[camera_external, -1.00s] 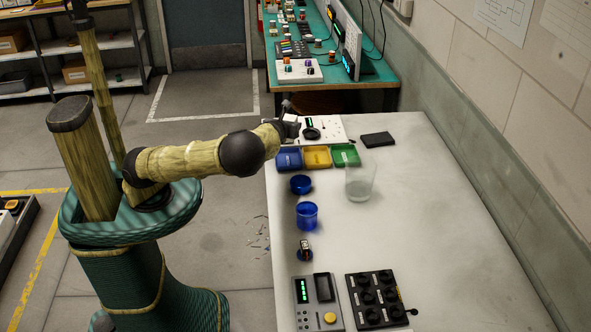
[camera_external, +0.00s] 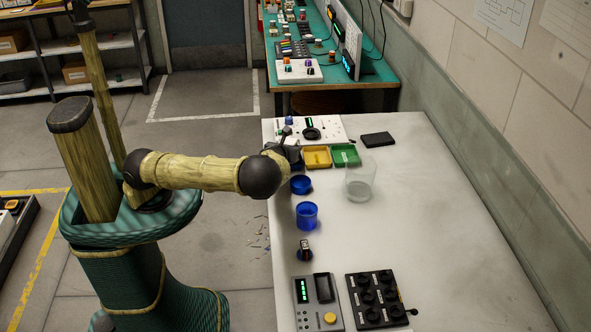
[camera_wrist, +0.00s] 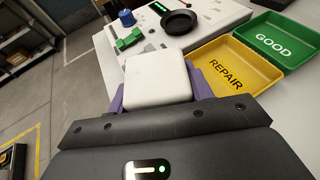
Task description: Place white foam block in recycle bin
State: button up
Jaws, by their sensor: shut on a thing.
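The white foam block (camera_wrist: 158,80) is held between the purple fingers of my gripper (camera_wrist: 160,92) in the wrist view. My gripper (camera_external: 288,147) is shut on it, above the left end of the tray row in the external view. A blue tray (camera_external: 298,166) lies there, mostly hidden behind my gripper and arm. It is hidden in the wrist view, and I cannot read its label. No bin marked as recycle is readable.
A yellow REPAIR tray (camera_wrist: 228,67) and a green GOOD tray (camera_wrist: 275,42) lie to the right. A white panel (camera_external: 325,127) stands behind. A clear container (camera_external: 358,185), blue cup (camera_external: 307,216) and blue dish (camera_external: 301,185) are nearby. The right of the table is clear.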

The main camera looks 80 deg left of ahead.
jog(key=shift+f, duration=0.35)
jog(key=shift+f, duration=0.15)
jog(key=o, duration=1)
jog(key=shift+c, duration=0.2)
jog(key=v, duration=1.2)
jog(key=shift+s, duration=0.1)
